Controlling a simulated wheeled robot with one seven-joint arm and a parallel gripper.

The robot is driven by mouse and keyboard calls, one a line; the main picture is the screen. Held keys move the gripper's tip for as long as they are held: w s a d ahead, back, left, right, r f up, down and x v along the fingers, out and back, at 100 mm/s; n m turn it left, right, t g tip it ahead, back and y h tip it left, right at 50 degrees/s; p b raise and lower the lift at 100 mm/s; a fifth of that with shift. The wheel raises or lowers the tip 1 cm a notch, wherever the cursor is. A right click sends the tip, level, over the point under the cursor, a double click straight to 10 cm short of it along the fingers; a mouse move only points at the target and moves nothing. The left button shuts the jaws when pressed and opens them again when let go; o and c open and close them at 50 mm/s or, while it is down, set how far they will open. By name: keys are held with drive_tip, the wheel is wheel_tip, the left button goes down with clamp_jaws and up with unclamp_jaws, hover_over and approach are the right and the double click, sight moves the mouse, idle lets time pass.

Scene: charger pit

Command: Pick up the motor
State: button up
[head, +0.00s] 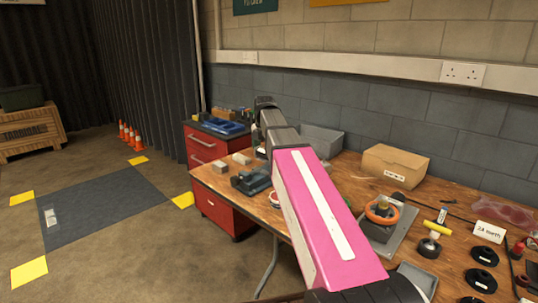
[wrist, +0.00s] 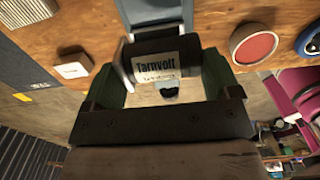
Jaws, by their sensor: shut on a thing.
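The motor (wrist: 165,72) is a dark, roughly cylindrical body with a pale "Tarnvolt" label, seen in the middle of the wrist view. My gripper (wrist: 168,68) has a green finger on each side of it and is shut on it. Whether the motor touches the bench or hangs clear of it I cannot tell. In the head view my pink arm reaches over the left end of the bench, and neither the motor nor the fingertips show clearly there.
The wooden bench (head: 350,185) holds a dark teal device (head: 250,181), small grey blocks (head: 220,167), a cardboard box (head: 395,165) and a fixture with an orange ring (head: 382,210). A red drawer cabinet (head: 207,150) stands at the left. The floor beyond it is mostly clear.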

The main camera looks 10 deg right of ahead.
drive_tip(key=s+a+r, duration=0.4)
drive_tip(key=a+r, duration=0.1)
drive_tip(key=a, duration=0.2)
drive_tip(key=shift+s+a+r, duration=0.2)
drive_tip(key=shift+s+a, duration=0.05)
drive_tip(key=shift+s, duration=0.15)
drive_tip(key=shift+w, duration=0.1)
